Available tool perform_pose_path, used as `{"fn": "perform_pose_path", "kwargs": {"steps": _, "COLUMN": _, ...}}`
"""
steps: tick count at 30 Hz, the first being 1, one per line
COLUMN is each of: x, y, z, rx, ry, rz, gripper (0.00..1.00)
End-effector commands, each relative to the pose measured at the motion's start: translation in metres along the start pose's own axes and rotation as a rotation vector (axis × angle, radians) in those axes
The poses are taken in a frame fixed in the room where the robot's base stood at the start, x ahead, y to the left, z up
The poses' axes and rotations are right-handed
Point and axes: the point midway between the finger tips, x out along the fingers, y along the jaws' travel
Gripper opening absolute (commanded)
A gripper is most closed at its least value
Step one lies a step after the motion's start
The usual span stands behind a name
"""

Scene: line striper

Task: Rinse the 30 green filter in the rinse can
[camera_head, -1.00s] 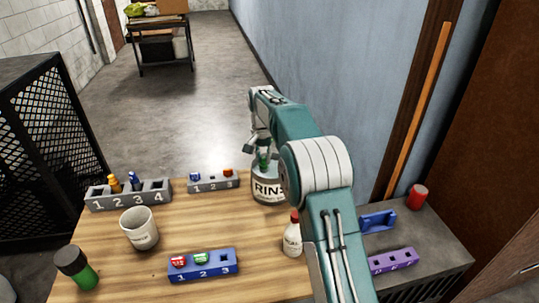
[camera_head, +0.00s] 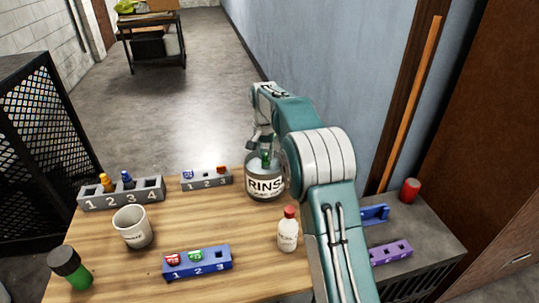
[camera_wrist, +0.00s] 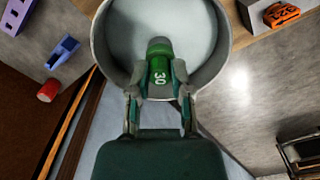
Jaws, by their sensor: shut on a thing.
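The green filter (camera_wrist: 159,72), marked 30, is shut between the two fingers of my gripper (camera_wrist: 158,82). It also shows in the head view (camera_head: 266,158) at the mouth of the rinse can. The grey rinse can (camera_head: 265,183), lettered RINS, stands at the far right of the wooden table. In the wrist view the round rim of the can (camera_wrist: 98,40) surrounds the filter from above, with pale liquid or a pale floor inside. How deep the filter sits is hard to tell. My gripper (camera_head: 264,143) is above the can, partly hidden by my arm.
A red-capped bottle (camera_head: 288,230) stands right of centre. A blue rack (camera_head: 197,264) holds red and green pieces. Grey racks (camera_head: 121,194) (camera_head: 206,180), a white cup (camera_head: 133,227) and a green-black cylinder (camera_head: 70,268) stand leftward. A side cabinet (camera_head: 428,238) stands right.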

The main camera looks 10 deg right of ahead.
Motion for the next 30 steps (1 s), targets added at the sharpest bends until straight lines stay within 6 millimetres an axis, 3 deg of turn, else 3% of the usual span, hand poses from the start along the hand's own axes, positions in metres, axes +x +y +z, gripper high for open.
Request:
{"fn": "perform_pose_path", "kwargs": {"steps": 12, "x": -0.002, "y": -0.004, "z": 0.002, "rx": 0.000, "ry": 0.001, "rz": -0.001, "gripper": 0.00}}
{"fn": "perform_pose_path", "kwargs": {"steps": 30, "x": -0.063, "y": -0.004, "z": 0.002, "rx": 0.000, "ry": 0.002, "rz": -0.001, "gripper": 0.00}}
